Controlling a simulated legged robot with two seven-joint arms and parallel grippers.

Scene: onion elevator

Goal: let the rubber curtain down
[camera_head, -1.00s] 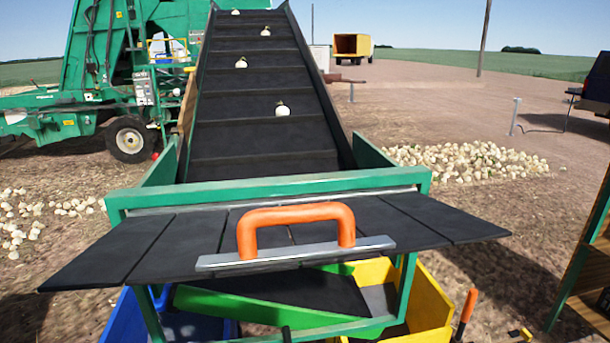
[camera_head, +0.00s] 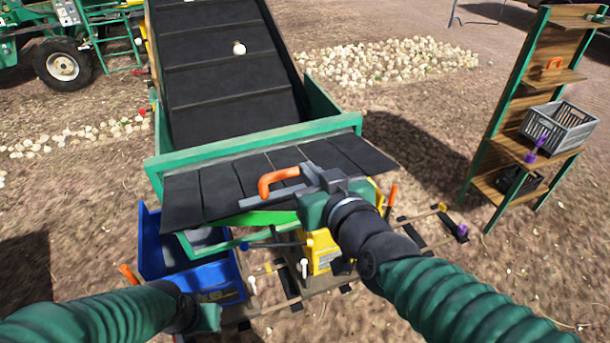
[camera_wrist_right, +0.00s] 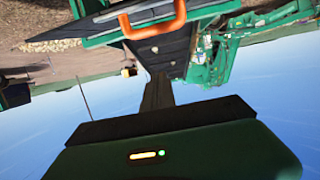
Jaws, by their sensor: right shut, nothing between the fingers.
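The rubber curtain (camera_head: 215,188), a row of black strips, sticks out from the green frame at the conveyor's lower end. A metal bar (camera_head: 262,199) with an orange handle (camera_head: 279,177) runs along its outer edge. My right gripper (camera_head: 311,177) is shut and empty beside the right end of the handle, covering part of the bar. I cannot tell whether it touches the handle. The handle also shows at the top of the right wrist view (camera_wrist_right: 152,31), with the curtain behind it. My left gripper (camera_head: 208,316) is low at the left; its fingers cannot be made out.
The conveyor belt (camera_head: 225,82) carries a white onion (camera_head: 239,48). A wooden shelf (camera_head: 500,142) with a grey crate (camera_head: 558,128) stands at the right. Bare soil lies between.

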